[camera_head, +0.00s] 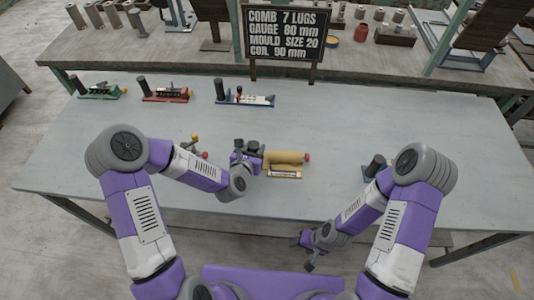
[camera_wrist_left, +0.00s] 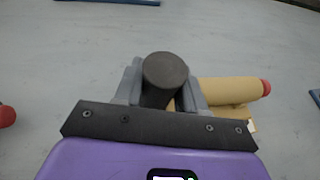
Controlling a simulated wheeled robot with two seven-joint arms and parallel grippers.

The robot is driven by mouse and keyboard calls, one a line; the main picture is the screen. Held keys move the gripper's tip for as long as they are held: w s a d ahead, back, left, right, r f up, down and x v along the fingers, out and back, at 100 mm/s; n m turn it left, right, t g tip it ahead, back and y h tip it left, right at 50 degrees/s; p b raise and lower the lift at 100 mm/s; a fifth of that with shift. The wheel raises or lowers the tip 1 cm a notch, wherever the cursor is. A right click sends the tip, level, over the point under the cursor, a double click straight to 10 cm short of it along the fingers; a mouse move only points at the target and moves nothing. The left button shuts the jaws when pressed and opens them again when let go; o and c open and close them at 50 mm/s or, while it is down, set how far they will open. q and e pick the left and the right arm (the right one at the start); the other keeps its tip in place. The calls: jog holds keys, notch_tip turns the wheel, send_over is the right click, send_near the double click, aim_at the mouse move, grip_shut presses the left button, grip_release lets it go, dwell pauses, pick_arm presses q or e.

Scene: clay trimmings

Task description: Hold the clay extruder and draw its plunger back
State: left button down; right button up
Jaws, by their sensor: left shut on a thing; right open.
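The clay extruder seems to be the tan device with a thick tan barrel (camera_head: 285,157), a red knob at its right end and a pale base, at the middle of the table. The barrel also shows in the left wrist view (camera_wrist_left: 228,91). A dark upright handle (camera_wrist_left: 165,72) stands at its left end. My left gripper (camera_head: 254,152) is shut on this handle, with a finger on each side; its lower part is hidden. My right gripper (camera_head: 302,254) is open and empty, low in front of the table's front edge, away from the extruder.
Green (camera_head: 98,91), red (camera_head: 165,95) and blue (camera_head: 245,99) devices with dark handles stand at the back left. A small thing with yellow and red knobs (camera_head: 195,141) is partly behind my left arm. A blue-based device (camera_head: 374,167) is partly behind my right arm. The back right is clear.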

aim_at(254, 144)
pick_arm(q)
notch_tip(254, 144, up, 9)
jog(key=shift+f+p, duration=0.2)
jog(key=shift+p, duration=0.95)
jog(key=shift+r, duration=0.5)
jog(key=shift+f+b, duration=3.1)
jog(key=shift+b, duration=0.35)
jog(key=shift+f+b, duration=1.5)
jog(key=shift+b, duration=0.2)
jog(key=shift+f+b, duration=0.3)
jog(key=shift+b, duration=0.2)
